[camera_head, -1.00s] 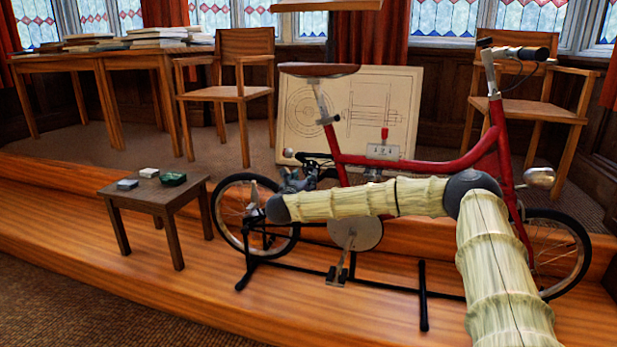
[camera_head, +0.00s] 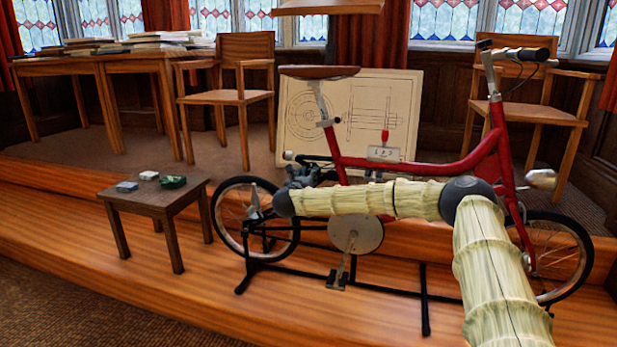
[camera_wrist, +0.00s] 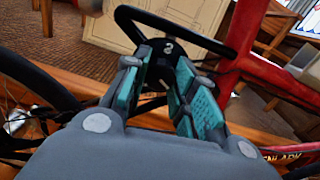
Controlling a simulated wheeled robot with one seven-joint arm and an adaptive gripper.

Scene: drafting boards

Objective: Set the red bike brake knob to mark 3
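The red bike (camera_head: 430,167) stands on a black stand. A small pale plate (camera_head: 383,154) with small marks sits on its frame tube. A red knob (camera_head: 385,136) stands up from the plate; which mark it is at is too small to read. My gripper (camera_head: 303,172) is low and left of the plate, near the rear of the frame, apart from the knob. In the wrist view, my gripper (camera_wrist: 162,82) has teal-padded fingers standing apart. A dark part with a pale sign (camera_wrist: 168,47) shows beyond the fingertips; I cannot tell what it is.
A low dark table (camera_head: 160,197) with small boxes stands left of the bike. A drawing board (camera_head: 300,125) leans behind the bike. Wooden chairs (camera_head: 232,95) and a desk with books (camera_head: 120,55) stand on the raised floor.

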